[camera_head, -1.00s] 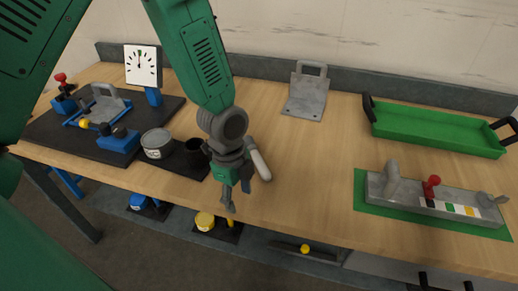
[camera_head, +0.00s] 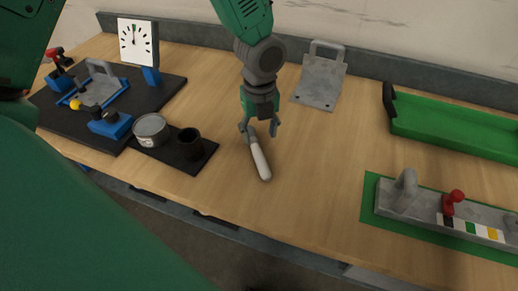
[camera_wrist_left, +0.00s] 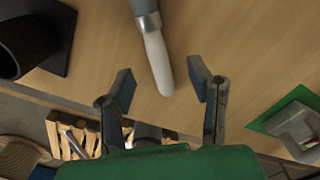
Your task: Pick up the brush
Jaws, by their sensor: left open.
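The brush (camera_head: 260,160) lies on the wooden table. A pale rounded length of it shows, and its other end is hidden under my left gripper in the head view. In the left wrist view the brush (camera_wrist_left: 157,58) has a pale end and a grey band, and it runs out of the top edge. My left gripper (camera_head: 259,129) is open and points down over the brush. In the left wrist view its fingers (camera_wrist_left: 161,84) stand apart to either side of the brush's pale end. I see no clear contact. My right gripper is not in view.
A dark mat with a tin (camera_head: 151,130) and a black cup (camera_head: 190,143) is left of the brush. A grey metal plate with a handle (camera_head: 320,78) stands behind. A green tray (camera_head: 455,133) and a grey fixture (camera_head: 425,205) are at right. Bare table surrounds the brush.

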